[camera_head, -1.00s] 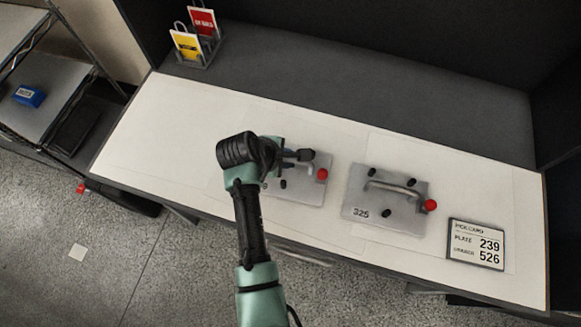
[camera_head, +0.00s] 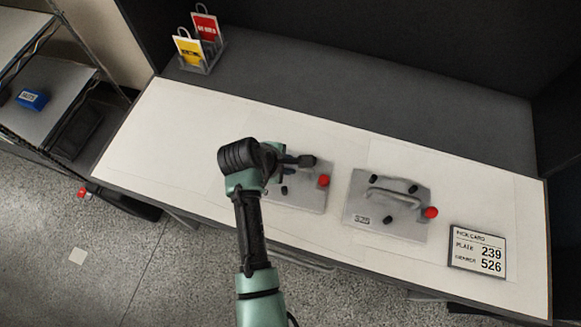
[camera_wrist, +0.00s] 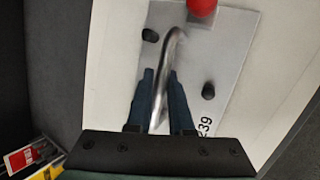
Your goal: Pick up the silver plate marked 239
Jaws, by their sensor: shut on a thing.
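The silver plate marked 239 (camera_wrist: 228,65) fills the middle of the wrist view, with its number near the lower right edge. It has a curved metal handle (camera_wrist: 171,55), dark knobs and a red ball knob (camera_wrist: 201,6). My gripper (camera_wrist: 160,85) is shut on this handle, one finger on each side. In the head view the same plate (camera_head: 310,197) lies on the white table, partly hidden by my arm; its number is hidden there. Whether it is lifted off the table I cannot tell.
A second silver plate marked 325 (camera_head: 365,205) lies to the right, with a handle and a red knob. A pick card (camera_head: 477,252) reading plate 239 lies at the table's right end. A card holder (camera_head: 200,55) stands at the back left. The white table's left part (camera_head: 165,130) is clear.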

